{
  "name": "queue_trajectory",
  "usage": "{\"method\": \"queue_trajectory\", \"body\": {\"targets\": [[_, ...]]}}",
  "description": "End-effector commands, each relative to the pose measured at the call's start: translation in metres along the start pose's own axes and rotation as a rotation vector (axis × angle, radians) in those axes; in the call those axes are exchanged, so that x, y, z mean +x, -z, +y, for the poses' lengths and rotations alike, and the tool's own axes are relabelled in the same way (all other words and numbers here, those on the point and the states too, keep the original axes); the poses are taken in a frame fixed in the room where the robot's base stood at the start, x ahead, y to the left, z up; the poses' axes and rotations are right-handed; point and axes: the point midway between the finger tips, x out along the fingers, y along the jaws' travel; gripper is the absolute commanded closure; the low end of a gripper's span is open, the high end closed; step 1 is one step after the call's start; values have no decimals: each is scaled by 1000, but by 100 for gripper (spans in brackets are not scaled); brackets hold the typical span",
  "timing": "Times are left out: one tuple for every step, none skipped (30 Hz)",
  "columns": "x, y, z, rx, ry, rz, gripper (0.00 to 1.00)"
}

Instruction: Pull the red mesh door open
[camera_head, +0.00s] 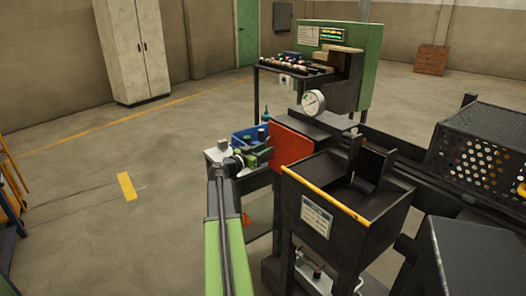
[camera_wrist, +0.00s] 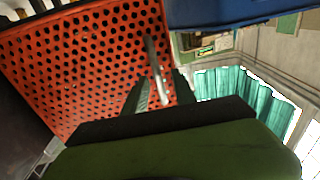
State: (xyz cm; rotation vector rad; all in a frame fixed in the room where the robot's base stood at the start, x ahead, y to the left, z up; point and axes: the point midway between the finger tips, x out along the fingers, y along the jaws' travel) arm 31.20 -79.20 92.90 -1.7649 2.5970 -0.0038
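The red mesh door (camera_head: 290,147) shows in the head view as a red panel left of the dark machine, under the round gauge. In the wrist view the red mesh door (camera_wrist: 85,60), full of round holes, fills the upper left. A pale curved bar handle (camera_wrist: 152,62) stands on it near its right edge. My gripper (camera_head: 262,156) is beside the door's left side in the head view. In the wrist view my gripper (camera_wrist: 161,76) has its two fingers apart, with the handle's lower end between them. Whether either finger touches the handle I cannot tell.
A blue bin (camera_head: 247,139) sits left of the door, close to my gripper. A dark hopper with a yellow edge (camera_head: 325,194) stands in front of the door. A green-backed workbench (camera_head: 350,55) is behind. The floor at left is open.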

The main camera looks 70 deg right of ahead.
Motion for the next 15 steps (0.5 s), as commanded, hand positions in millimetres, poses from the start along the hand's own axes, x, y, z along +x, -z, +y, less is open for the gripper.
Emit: {"method": "queue_trajectory", "body": {"targets": [[0,0,0,0,0,0,67],[0,0,0,0,0,0,67],[0,0,0,0,0,0,73],[0,0,0,0,0,0,77],[0,0,0,0,0,0,81],[-1,0,0,0,0,0,86],[-1,0,0,0,0,0,90],[-1,0,0,0,0,0,94],[-1,0,0,0,1,0,99],[-1,0,0,0,1,0,100],[-1,0,-1,0,1,0,100],[-1,0,-1,0,2,0,100],[-1,0,-1,0,2,0,100],[-1,0,-1,0,2,0,100],[-1,0,-1,0,2,0,100]]}}
